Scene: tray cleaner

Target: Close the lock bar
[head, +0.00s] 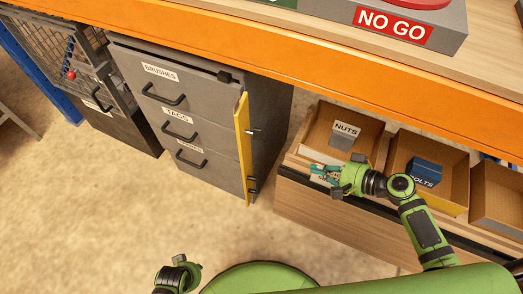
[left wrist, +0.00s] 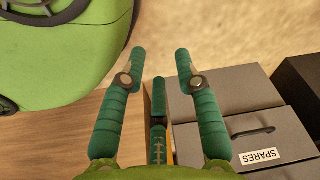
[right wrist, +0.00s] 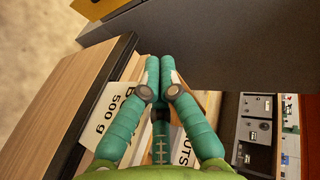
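The yellow lock bar (head: 243,150) stands upright along the right front edge of the grey drawer cabinet (head: 268,120), with small metal fittings beside it. Whether it is latched I cannot tell. A yellow sliver shows between my left fingers in the left wrist view, mostly hidden. My right gripper (head: 322,171) is right of the bar and apart from it, over the front of the bins; in the right wrist view its fingertips (right wrist: 160,62) meet with nothing seen between them. My left gripper (left wrist: 160,54) is open and empty; in the head view its arm shows at the bottom edge.
The cabinet's drawers, labelled brushes (head: 160,73), tags and spares, look shut. Open bins with a nuts box (head: 344,134) and a bolts box (head: 424,171) stand to the right. The orange bench edge (head: 300,62) runs above. The floor (head: 110,220) in front is clear.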

